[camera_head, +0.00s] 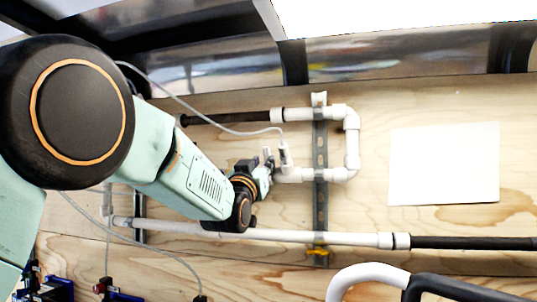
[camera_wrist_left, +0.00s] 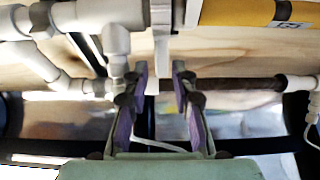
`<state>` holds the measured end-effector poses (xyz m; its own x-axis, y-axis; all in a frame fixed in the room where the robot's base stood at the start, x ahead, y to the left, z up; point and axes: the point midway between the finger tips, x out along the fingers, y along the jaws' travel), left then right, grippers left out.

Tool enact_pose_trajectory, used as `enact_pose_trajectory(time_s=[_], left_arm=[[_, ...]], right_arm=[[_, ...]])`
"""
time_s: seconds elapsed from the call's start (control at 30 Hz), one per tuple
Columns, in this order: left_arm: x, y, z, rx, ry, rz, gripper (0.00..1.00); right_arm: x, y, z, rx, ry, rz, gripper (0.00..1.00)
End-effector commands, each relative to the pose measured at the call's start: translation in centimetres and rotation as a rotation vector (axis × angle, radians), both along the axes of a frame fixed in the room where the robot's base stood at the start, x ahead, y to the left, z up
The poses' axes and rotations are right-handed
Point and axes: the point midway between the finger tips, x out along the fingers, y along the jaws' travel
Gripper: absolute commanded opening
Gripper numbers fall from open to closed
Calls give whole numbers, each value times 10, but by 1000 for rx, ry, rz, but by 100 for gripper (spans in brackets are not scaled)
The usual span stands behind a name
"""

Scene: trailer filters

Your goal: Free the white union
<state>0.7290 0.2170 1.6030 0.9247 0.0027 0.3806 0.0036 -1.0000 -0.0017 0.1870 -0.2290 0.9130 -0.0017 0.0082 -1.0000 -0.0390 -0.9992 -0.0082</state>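White pipe fittings run along a wooden panel in the head view. A white tee-like fitting (camera_head: 286,158) with a thin grey tube sits beside my left gripper (camera_head: 269,162). I cannot tell for sure which fitting is the union. In the left wrist view my left gripper (camera_wrist_left: 161,69) has its two purple-padded fingers apart. A narrow pale upright strip shows between and beyond the fingertips, and no held part is visible. A white tee (camera_wrist_left: 116,42) is just left of the fingers. Contact with any fitting cannot be told. My right gripper is not in view.
A slotted metal strut (camera_head: 320,200) crosses behind the pipes. A long white pipe (camera_head: 330,238) with a dark end runs below. A white sheet (camera_head: 444,163) lies flat on the right. A curved white piece (camera_head: 365,275) is at the lower right. Loose grey tubes hang near my arm.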

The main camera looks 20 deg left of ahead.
Motion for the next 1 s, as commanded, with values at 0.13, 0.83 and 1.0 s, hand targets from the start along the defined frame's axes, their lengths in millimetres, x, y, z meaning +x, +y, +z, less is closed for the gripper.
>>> enact_pose_trajectory(time_s=[0.13,0.83,1.0], left_arm=[[18,1,12,0,0,0,26],[59,-2,22,4,6,-3,26],[58,-2,21,5,6,-3,26]], right_arm=[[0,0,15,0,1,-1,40],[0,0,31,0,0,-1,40],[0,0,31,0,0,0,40]])
